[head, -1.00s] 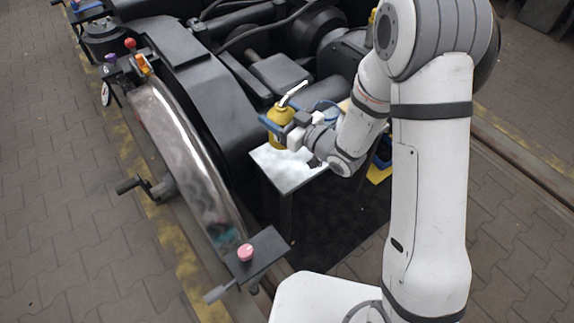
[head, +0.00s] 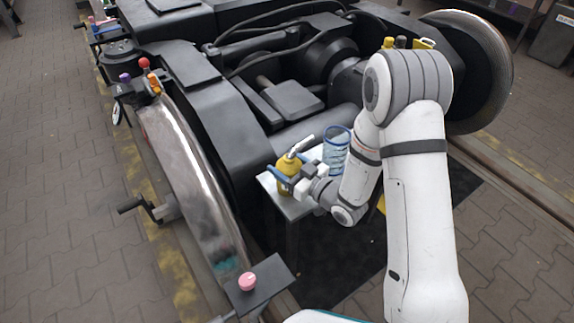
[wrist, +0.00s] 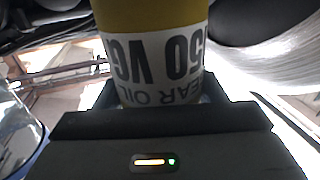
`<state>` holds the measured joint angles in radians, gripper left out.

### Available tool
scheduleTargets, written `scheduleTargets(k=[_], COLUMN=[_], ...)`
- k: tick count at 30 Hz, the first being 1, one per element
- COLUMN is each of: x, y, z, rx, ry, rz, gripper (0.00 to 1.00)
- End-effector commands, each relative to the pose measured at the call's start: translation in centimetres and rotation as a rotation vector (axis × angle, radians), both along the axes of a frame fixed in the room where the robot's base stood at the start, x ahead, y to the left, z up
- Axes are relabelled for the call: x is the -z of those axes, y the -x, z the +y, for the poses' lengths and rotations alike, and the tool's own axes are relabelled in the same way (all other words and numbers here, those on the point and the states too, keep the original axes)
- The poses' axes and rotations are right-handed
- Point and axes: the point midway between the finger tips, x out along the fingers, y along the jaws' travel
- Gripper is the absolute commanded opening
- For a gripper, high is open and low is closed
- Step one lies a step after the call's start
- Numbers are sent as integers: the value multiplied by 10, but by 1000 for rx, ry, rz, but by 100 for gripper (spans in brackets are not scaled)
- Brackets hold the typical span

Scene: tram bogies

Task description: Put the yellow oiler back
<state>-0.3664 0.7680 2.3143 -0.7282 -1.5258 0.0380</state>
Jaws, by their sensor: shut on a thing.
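The yellow oiler (head: 287,168) with a pale spout stands upright at the left end of a small light-topped table (head: 297,207). My gripper (head: 284,183) is shut around its body. In the wrist view the oiler (wrist: 150,20) fills the upper middle, its white label reading "GEAR OIL" and "50 VG" upside down between my jaws (wrist: 160,98). I cannot tell whether the oiler's base touches the table top. A blue-rimmed wire holder (head: 336,150) stands on the table to the right of the oiler, partly behind my arm.
The dark bogie frame (head: 215,120) and a shiny wheel (head: 190,175) lie to the left and behind. A black bracket with a pink knob (head: 247,281) juts out in front. Yellow and brown items (head: 400,42) sit on the bogie at the back right.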

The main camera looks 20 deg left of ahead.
Motion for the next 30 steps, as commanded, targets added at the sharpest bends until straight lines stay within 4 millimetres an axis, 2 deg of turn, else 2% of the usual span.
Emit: scheduleTargets(k=[6,7,14,25,30], x=[3,3,2,-3,-2], y=[0,0,0,-1,12], z=[0,0,-1,-2,-30], rx=[1,1,1,3,8], ry=[-1,0,0,1,1], rz=[-2,0,0,0,4], gripper=[27,65,84,85,85])
